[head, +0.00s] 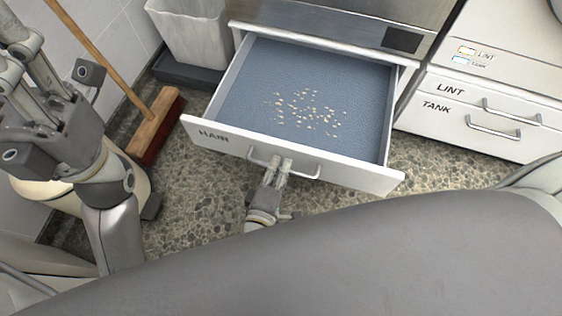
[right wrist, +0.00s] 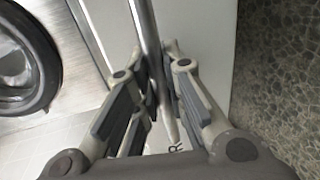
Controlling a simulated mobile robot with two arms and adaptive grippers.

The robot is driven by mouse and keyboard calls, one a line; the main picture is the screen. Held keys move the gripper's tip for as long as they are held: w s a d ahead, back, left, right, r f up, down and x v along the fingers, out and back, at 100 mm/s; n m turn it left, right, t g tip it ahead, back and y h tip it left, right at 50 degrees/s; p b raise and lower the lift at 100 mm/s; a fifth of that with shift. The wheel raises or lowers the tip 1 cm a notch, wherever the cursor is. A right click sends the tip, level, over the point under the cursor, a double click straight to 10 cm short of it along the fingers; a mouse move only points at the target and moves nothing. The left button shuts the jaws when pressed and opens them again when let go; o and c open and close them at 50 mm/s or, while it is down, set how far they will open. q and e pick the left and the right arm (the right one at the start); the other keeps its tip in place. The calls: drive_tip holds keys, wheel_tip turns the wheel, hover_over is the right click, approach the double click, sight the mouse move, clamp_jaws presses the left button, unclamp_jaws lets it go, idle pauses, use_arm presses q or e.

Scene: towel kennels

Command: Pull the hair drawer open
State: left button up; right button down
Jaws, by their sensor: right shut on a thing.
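The hair drawer (head: 215,134), marked HAIR on its white front, stands pulled out. Its blue-grey floor (head: 335,85) bears a scatter of small pale bits. My right gripper (head: 282,165) is shut on the drawer's metal bar handle (head: 308,170), near the middle of the bar. In the right wrist view the handle (right wrist: 146,50) runs between the fingers of my right gripper (right wrist: 158,88), with the white drawer front (right wrist: 206,45) behind. My left gripper (head: 22,50) is raised at the upper left, partly cut off, away from the drawer; its jaw opening is unclear.
To the right stand closed drawers marked LINT (head: 452,90) and TANK (head: 437,107), with bar handles. A broom (head: 155,128) leans at the left, near a white bin (head: 195,38). Speckled floor (head: 190,215) lies bare left of the drawer.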

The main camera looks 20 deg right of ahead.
drive_tip(key=c, duration=1.5)
unclamp_jaws()
drive_tip(key=v, duration=0.7)
drive_tip(key=shift+s+a, duration=0.2)
drive_tip(key=shift+s, duration=0.05)
